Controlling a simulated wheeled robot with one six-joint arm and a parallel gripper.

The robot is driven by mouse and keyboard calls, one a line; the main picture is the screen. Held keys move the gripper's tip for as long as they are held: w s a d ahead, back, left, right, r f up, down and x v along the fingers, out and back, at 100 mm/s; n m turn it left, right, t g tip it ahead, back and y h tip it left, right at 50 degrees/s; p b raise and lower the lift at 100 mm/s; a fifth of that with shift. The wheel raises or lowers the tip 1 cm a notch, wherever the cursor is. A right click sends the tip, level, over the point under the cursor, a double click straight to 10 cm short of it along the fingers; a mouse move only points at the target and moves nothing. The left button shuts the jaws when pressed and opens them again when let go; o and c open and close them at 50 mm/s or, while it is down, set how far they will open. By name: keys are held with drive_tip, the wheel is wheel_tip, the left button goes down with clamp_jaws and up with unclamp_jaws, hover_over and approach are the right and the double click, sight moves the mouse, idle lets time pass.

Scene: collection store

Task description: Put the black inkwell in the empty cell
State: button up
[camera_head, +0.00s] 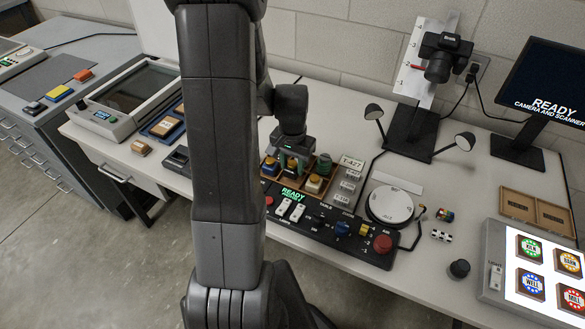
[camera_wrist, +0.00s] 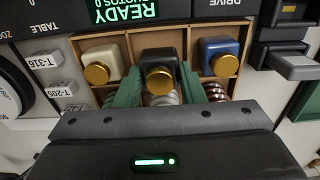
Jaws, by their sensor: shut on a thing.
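My gripper (camera_head: 293,158) has its green fingers shut on the black inkwell (camera_wrist: 158,58), one finger on each side, as the wrist view (camera_wrist: 160,88) shows. The black inkwell has a gold cap and is at the middle front cell of a wooden divided tray (camera_wrist: 87,43). I cannot tell whether its base touches the cell floor. A cream inkwell (camera_wrist: 100,57) and a blue inkwell (camera_wrist: 219,50) stand in the cells on either side, both gold-capped. The tray's back row is partly hidden by my gripper; a green-topped thing (camera_head: 324,161) and coiled pieces show there.
A black control console (camera_head: 330,228) with knobs and a lit READY display lies along the tray's front. Small label blocks (camera_head: 348,175) and a round turntable (camera_head: 391,204) are to the right. A camera on a stand (camera_head: 440,60) and two lamps are behind.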

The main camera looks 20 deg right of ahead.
sight(292, 163)
drive_tip(key=shift+f, duration=0.95)
drive_tip(key=shift+f, duration=0.1)
drive_tip(key=o, duration=1)
drive_tip(key=shift+o, duration=0.2)
drive_tip(key=shift+w+d+r, duration=0.1)
drive_tip(key=shift+w+r, duration=0.05)
drive_tip(key=shift+r, duration=0.2)
wheel_tip(292, 163, up, 12)
drive_tip(key=shift+f+p, duration=0.2)
drive_tip(key=shift+p, duration=0.1)
